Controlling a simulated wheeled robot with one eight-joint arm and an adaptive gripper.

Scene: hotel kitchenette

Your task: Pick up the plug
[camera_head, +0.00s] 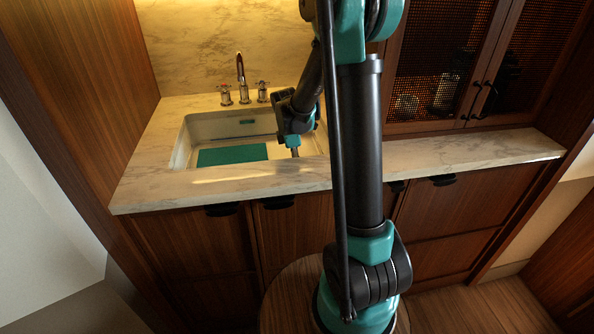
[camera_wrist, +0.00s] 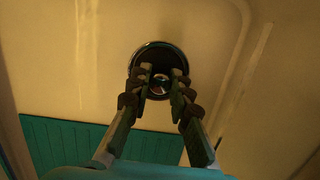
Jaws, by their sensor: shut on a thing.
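In the wrist view, the plug (camera_wrist: 158,86) is a small dark, shiny round piece between my fingertips. It is in front of or in the dark round drain (camera_wrist: 151,44) in the sink floor; I cannot tell whether it is lifted clear. My gripper (camera_wrist: 160,76) is shut on it, with a finger on either side. In the head view my gripper (camera_head: 295,151) reaches down into the white sink basin (camera_head: 180,148). The plug and drain cannot be made out there.
A teal mat (camera_head: 232,155) lies in the basin left of my gripper; it also shows in the wrist view (camera_wrist: 60,142). A tap (camera_head: 240,72) with two handles stands behind the sink. The marble counter (camera_head: 450,153) on the right is clear. A mesh-door cabinet (camera_head: 440,60) stands above it.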

